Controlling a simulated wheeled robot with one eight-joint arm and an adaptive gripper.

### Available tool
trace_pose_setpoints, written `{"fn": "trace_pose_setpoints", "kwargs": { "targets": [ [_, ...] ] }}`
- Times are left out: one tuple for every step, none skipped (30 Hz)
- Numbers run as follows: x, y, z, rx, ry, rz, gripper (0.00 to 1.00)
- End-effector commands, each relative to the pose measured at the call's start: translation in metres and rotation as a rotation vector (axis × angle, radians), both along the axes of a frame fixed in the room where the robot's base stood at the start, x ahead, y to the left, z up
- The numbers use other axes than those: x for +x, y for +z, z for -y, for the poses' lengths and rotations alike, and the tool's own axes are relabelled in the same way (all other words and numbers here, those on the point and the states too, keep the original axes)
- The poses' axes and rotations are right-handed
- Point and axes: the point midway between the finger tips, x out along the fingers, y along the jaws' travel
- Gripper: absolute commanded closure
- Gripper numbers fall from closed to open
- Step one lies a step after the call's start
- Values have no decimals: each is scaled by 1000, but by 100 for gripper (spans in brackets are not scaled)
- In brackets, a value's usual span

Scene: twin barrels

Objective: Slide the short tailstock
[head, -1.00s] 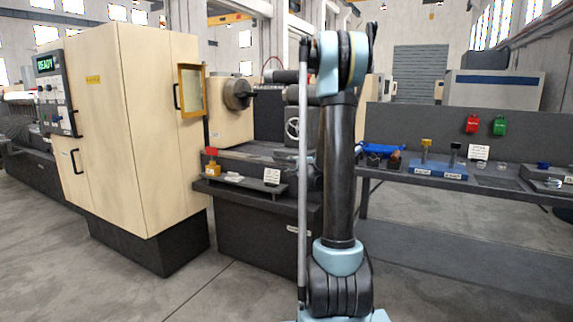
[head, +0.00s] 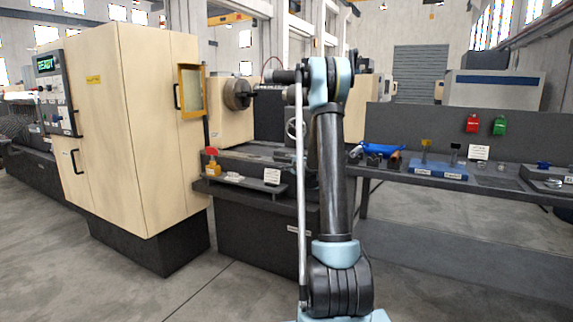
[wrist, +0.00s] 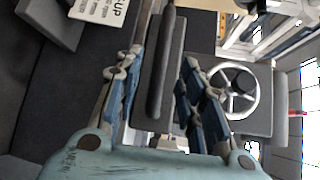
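The lathe's tailstock area is mostly hidden behind my arm in the head view. A grey handwheel (head: 295,128) shows just left of the arm, and it also shows large in the wrist view (wrist: 236,92). A dark, rounded bar (wrist: 158,95) runs lengthwise between the fingers in the wrist view; I cannot tell whether it is the short tailstock's barrel. My gripper (wrist: 161,60) is open, with its blue-padded fingers apart on both sides of this bar. Gaps show beside it. The gripper is hidden in the head view.
The lathe chuck (head: 237,94) is left of my arm, beside a tall cream cabinet (head: 140,130) with an orange-framed window (head: 191,91). A low shelf (head: 240,184) with a card fronts the lathe. A bench (head: 430,172) with blue blocks is at right. The front floor is clear.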

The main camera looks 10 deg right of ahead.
Motion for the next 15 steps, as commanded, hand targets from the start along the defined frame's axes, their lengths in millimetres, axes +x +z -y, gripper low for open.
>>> {"fn": "trace_pose_setpoints", "kwargs": {
  "targets": [
    [10, -1, -2, 0, 1, 0, 64],
    [15, -2, -3, 0, 1, 0, 64],
    [21, -3, -4, 0, 1, 0, 64],
    [26, -4, -5, -1, 1, 0, 64],
    [31, -5, -6, -1, 1, 0, 64],
    [37, -5, -7, -1, 0, 0, 64],
    [41, -6, -8, -1, 0, 0, 64],
    [45, -6, -8, -1, 0, 0, 64],
    [50, -7, -9, 0, 0, 0, 64],
    [54, -8, -9, 0, 0, 0, 64],
    [56, -8, -10, 0, 0, 0, 64],
    [60, -8, -10, 0, 0, 0, 64],
    [62, -9, -11, 0, 0, 0, 64],
    [64, -9, -11, 0, 0, 0, 64],
    [66, -9, -11, 0, 0, 0, 64]
  ]
}}
